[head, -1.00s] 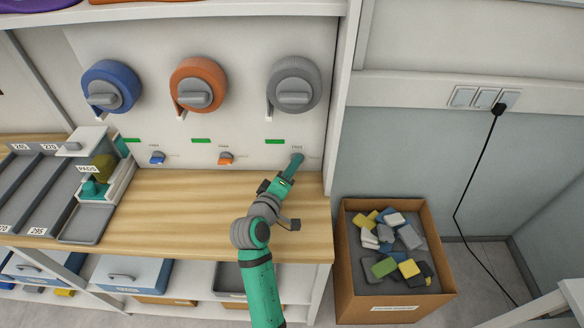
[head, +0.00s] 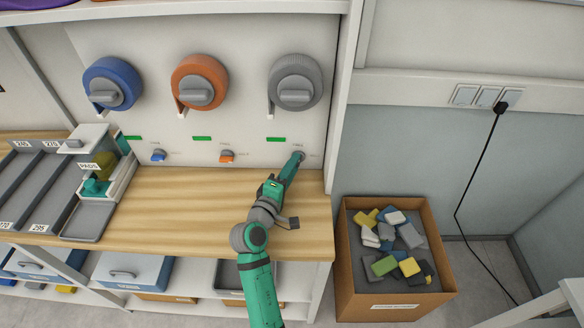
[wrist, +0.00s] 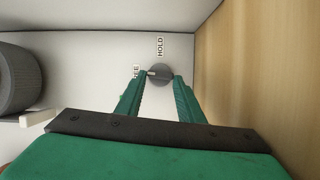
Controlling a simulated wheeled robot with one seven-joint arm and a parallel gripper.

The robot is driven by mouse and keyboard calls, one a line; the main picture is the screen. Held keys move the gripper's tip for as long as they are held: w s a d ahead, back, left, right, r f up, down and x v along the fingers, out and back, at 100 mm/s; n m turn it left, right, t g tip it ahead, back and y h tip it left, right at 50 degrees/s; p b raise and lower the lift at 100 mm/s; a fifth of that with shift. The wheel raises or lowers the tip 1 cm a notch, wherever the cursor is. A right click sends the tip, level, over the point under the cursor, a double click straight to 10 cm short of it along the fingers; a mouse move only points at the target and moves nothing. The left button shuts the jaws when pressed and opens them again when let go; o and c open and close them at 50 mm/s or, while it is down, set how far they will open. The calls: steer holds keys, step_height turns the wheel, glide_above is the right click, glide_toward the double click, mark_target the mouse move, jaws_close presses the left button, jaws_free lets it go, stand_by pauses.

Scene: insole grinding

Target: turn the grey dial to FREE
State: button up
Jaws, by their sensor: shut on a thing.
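The grey dial (wrist: 160,74) is small and round, on the white panel, and sits between my fingertips in the wrist view. A pale mark on its left side faces a label that is partly hidden by a finger; its visible letters fit FREE. The label HOLD (wrist: 160,46) stands above the dial in that view. My gripper (head: 299,158) is shut on the dial, with one finger on each side of it; in the head view it hides most of the dial.
The blue dial (head: 158,155) and orange dial (head: 227,156) are to the left on the panel. A large grey wheel (head: 295,82) is above. The wooden worktop (head: 180,200) is clear below. A cardboard box (head: 373,290) of blocks stands at the right.

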steer(key=o, duration=1)
steer(key=shift+w, duration=0.1)
steer(key=shift+o, duration=0.3)
steer(key=v, duration=1.1)
